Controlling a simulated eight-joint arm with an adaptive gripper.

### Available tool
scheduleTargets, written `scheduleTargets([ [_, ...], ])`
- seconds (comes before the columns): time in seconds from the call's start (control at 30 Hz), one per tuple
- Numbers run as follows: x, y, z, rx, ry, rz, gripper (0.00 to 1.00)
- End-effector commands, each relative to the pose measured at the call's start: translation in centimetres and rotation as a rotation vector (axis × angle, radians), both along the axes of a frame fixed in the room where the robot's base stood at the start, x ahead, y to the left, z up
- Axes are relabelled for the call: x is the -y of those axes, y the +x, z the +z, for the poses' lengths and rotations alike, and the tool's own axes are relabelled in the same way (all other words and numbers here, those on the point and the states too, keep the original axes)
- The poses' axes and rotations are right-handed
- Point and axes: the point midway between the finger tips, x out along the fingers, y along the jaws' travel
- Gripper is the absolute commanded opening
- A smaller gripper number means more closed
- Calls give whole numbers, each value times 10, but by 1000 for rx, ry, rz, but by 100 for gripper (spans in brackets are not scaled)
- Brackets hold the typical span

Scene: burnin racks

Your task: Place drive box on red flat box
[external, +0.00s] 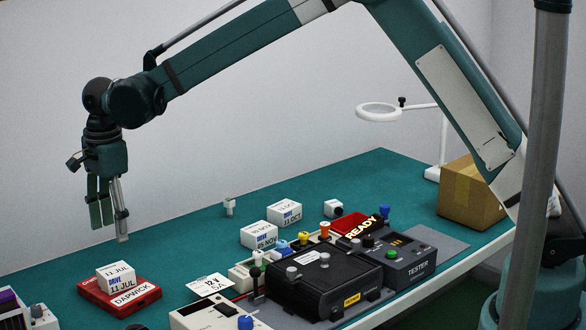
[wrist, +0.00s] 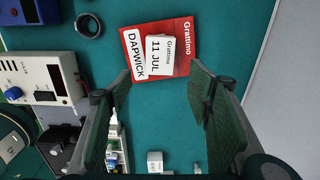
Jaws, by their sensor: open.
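A white drive box marked 11 JUL (external: 116,275) rests on top of the red flat box (external: 141,301), which lies flat on the teal bench at the left. A white label reading DAPWICK shows on the red box. In the wrist view the drive box (wrist: 159,55) also lies on the red box (wrist: 183,28), near its middle. My gripper (external: 110,232) is open and empty. It hangs above the bench, higher than the drive box and apart from it. In the wrist view both fingers (wrist: 167,100) are spread wide with nothing between them.
Two more white drive boxes (external: 285,211) (external: 259,235) stand mid-bench. A black device (external: 325,277), a tester (external: 405,262) and a red bin (external: 349,221) stand right of centre. A cardboard box (external: 468,194) and a magnifier lamp (external: 379,111) stand at the far right. The back left bench is mostly clear.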

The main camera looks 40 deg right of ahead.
Motion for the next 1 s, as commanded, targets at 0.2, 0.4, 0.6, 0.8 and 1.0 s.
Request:
scheduleTargets([
  [0.2, 30, -6, 30, 24, 11, 65, 51],
  [0.4, 68, -17, 66, 60, 22, 157, 51],
  [0.6, 107, -31, 99, 98, 28, 254, 51],
  [0.8, 146, -50, 129, 138, 27, 350, 51],
  [1.0, 183, -71, 155, 179, 21, 444, 51],
])
